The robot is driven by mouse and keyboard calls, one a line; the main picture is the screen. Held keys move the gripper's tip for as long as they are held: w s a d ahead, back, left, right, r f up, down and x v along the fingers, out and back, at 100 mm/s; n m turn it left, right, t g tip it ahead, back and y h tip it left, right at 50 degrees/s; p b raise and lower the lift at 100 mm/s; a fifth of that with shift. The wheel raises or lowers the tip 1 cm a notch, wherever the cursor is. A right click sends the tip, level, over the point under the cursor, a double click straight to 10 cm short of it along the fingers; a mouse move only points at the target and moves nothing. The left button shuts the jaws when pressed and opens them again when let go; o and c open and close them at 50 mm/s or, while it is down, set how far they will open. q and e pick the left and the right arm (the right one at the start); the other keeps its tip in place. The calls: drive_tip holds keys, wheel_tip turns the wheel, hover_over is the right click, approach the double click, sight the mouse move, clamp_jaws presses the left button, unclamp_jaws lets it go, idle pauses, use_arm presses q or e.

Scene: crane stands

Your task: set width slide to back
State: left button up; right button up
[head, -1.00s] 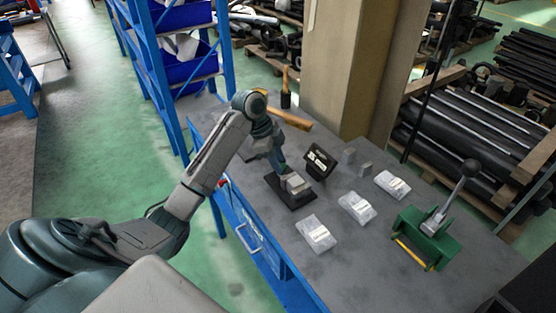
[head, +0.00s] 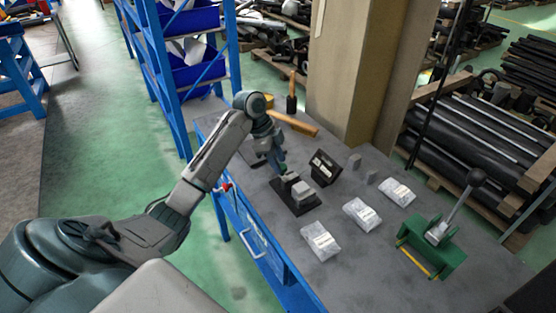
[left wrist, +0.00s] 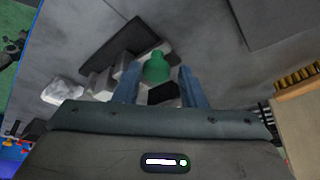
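A small fixture with a black base plate (head: 305,209) and grey blocks (head: 303,191) stands on the bench, below and right of my left gripper (head: 278,167) in the head view. I cannot tell which block is the width slide. In the left wrist view the black plate (left wrist: 138,42) lies beyond the fingers, and a green knob (left wrist: 156,69) shows between them. The left gripper (left wrist: 158,84) is open, with a gap beside the knob; I see no grip on it. The arm partly hides the fixture's left end in the head view. My right gripper is not in view.
A small black display (head: 323,166) stands behind the fixture. Several clear bags (head: 320,241) lie to its right, with a green lever press (head: 432,250) beyond. The front right bench top is clear.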

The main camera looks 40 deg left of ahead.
use_arm(q)
drive_tip(key=v, duration=1.1)
drive_tip(key=shift+b, duration=0.45)
drive_tip(key=shift+f, duration=0.15)
